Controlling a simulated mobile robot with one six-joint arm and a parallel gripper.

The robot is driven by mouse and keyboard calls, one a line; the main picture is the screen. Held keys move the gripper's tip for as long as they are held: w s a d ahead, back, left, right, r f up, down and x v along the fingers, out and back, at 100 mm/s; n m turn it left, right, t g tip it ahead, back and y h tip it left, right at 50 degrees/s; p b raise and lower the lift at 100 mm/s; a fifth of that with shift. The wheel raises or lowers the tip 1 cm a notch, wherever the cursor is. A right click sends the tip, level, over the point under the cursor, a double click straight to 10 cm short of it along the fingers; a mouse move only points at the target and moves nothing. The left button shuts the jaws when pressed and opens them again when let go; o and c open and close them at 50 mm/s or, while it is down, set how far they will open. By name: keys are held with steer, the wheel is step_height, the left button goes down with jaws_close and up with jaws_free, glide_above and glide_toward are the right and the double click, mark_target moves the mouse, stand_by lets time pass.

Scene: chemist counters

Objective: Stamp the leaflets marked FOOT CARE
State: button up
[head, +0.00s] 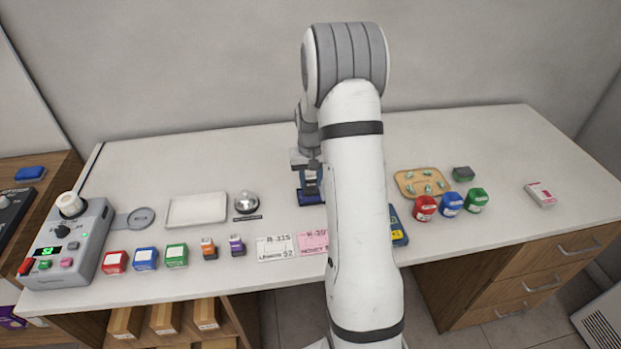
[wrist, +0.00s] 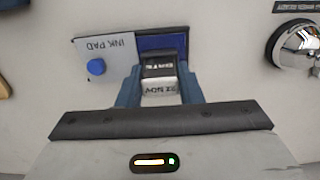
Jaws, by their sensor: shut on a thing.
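My gripper (wrist: 160,92) is shut on a stamp (wrist: 158,70) with a dark and silver body that reads DATE and 22 NOV. The ink pad (wrist: 108,48) lies just beyond it in the wrist view, with its lettered grey part, a blue knob and a dark blue pad. The stamp is over or at the edge of the blue pad; I cannot tell whether they touch. In the head view the ink pad (head: 311,196) is under my gripper (head: 306,166). A white slip (head: 275,248) and a pink slip (head: 312,242) lie at the front; I see no FOOT CARE marking.
A bell (head: 246,203) and a white tray (head: 197,210) stand left of the ink pad. Coloured boxes (head: 146,258) line the front left. A tan tray (head: 422,182) and several coloured pots (head: 451,203) stand right. My arm hides part of the middle.

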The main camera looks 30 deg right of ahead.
steer(key=shift+f+b, duration=0.4)
steer(key=shift+f, duration=0.1)
stand_by(1.4)
steer(key=shift+r, duration=0.1)
steer(key=shift+r+p, duration=1.95)
steer(key=shift+r, duration=1.5)
